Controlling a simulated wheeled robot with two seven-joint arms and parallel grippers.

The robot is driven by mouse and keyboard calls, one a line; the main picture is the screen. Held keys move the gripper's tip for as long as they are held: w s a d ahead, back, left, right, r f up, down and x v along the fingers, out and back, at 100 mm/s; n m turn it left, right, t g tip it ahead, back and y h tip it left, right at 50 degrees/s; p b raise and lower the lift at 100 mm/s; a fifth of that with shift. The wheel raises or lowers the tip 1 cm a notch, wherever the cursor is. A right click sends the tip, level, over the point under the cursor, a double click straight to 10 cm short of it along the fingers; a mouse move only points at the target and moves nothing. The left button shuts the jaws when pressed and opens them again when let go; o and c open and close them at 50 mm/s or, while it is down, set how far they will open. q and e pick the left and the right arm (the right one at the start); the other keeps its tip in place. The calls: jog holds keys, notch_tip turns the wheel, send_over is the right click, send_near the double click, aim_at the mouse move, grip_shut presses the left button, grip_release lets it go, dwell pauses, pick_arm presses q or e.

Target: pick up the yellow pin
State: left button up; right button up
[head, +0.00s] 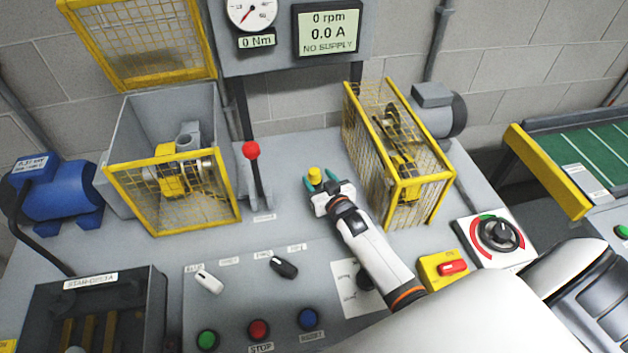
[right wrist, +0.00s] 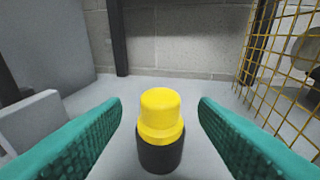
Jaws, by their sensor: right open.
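The yellow pin (head: 314,173) stands upright on the grey bench top, between the two yellow-framed guards. In the right wrist view the yellow pin (right wrist: 161,117) has a stepped yellow top and a black lower part. My right gripper (head: 321,180) is open, with its teal fingers at the pin. In the right wrist view the fingers of the right gripper (right wrist: 160,112) point towards the pin from either side, with a gap on each side. The pin is centred between them and I see no contact. My left gripper is not in view.
A yellow mesh guard (head: 428,190) stands close to the right of my gripper. A red-knobbed lever (head: 252,160) stands to its left, beside an open-lidded guard box (head: 172,200). A dial switch (head: 497,234) and a red switch (head: 453,267) lie near my right arm.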

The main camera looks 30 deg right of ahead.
aim_at(317, 176)
jog(key=w+b, duration=0.1)
jog(key=w, duration=0.1)
jog(key=shift+w+d+f+b, duration=0.1)
jog(key=shift+w+f+b, duration=0.25)
jog(key=shift+w, duration=0.5)
jog(key=shift+r, duration=0.15)
jog(key=shift+s, duration=0.1)
jog(key=shift+c, duration=1.2)
jog(key=c, duration=0.8)
